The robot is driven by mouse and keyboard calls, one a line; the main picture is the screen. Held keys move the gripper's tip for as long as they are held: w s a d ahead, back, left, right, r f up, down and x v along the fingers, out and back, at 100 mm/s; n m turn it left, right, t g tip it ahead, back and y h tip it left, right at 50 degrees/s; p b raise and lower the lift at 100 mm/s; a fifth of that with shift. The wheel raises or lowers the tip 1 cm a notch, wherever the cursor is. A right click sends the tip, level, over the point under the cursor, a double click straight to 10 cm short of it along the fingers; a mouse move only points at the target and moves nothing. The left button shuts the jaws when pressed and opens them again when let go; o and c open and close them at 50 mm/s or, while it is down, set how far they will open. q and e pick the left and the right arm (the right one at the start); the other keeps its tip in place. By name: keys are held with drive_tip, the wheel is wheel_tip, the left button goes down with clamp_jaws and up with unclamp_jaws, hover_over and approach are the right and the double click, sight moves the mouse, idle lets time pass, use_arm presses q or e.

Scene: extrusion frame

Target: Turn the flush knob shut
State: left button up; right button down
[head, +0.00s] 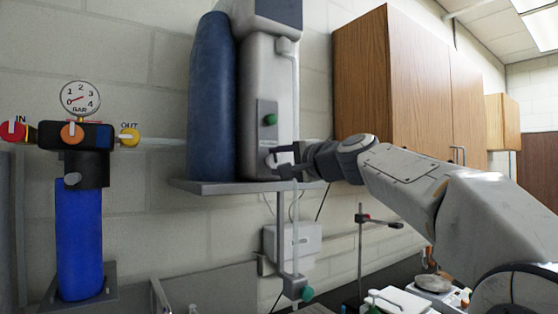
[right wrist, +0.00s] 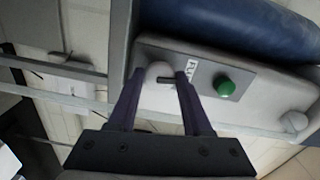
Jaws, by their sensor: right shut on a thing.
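The flush knob (head: 271,160) is a small pale knob low on the grey panel (head: 266,107) of the tall light-grey unit (head: 258,75). In the right wrist view the knob (right wrist: 158,71) shows its white round body and a dark bar, beside a partly covered white label. My right gripper (head: 279,160) reaches it from the right, its two fingers (right wrist: 161,77) on either side of the knob and shut on it. The exact contact is partly hidden by the fingers. My left gripper is not in view.
A green knob (head: 270,119) sits above on the same panel. A dark blue cylinder (head: 212,100) stands left of the unit on a grey shelf (head: 200,187). A blue filter (head: 79,235) with a gauge (head: 80,98) is at far left. Wooden cabinets (head: 360,80) hang behind my arm.

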drive_tip(key=shift+m, duration=0.7)
drive_tip(key=shift+c, duration=1.8)
unclamp_jaws()
drive_tip(key=b+v, duration=0.4)
drive_tip(key=v, duration=0.6)
drive_tip(key=shift+s+d, duration=0.2)
